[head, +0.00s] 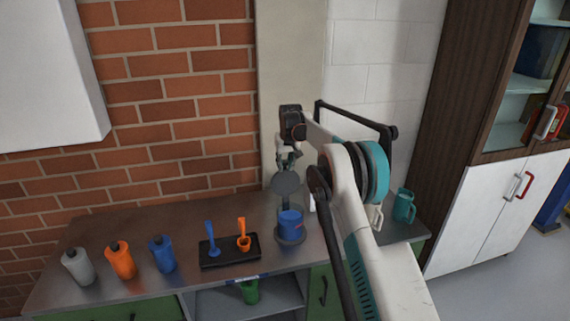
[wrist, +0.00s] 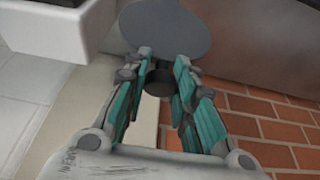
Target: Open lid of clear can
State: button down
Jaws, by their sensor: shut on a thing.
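My gripper (head: 287,163) is raised above the counter and shut on the dark knob of a round grey lid (head: 286,183). In the wrist view my gripper (wrist: 160,72) has its teal fingers on either side of the knob (wrist: 158,84), with the grey lid disc (wrist: 165,28) beyond. The lid hangs in the air, apart from the counter. Below it, a blue can (head: 290,222) stands upright on a round grey base. I cannot make out a plainly clear can; my arm hides part of the counter to the right.
Grey, orange (head: 121,261) and blue bottles stand at the counter's left. A black tray (head: 230,252) holds a blue and an orange tool. A teal mug (head: 404,206) stands at the right. A brick wall (head: 170,120) is behind; a cabinet (head: 490,210) stands right.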

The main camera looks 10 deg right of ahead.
jog(key=c, duration=1.3)
grip_release()
jog(key=shift+w+f, duration=0.15)
jog(key=shift+f, duration=0.05)
jog(key=shift+r, duration=0.1)
jog(key=v, duration=1.2)
jog(key=shift+r, duration=0.1)
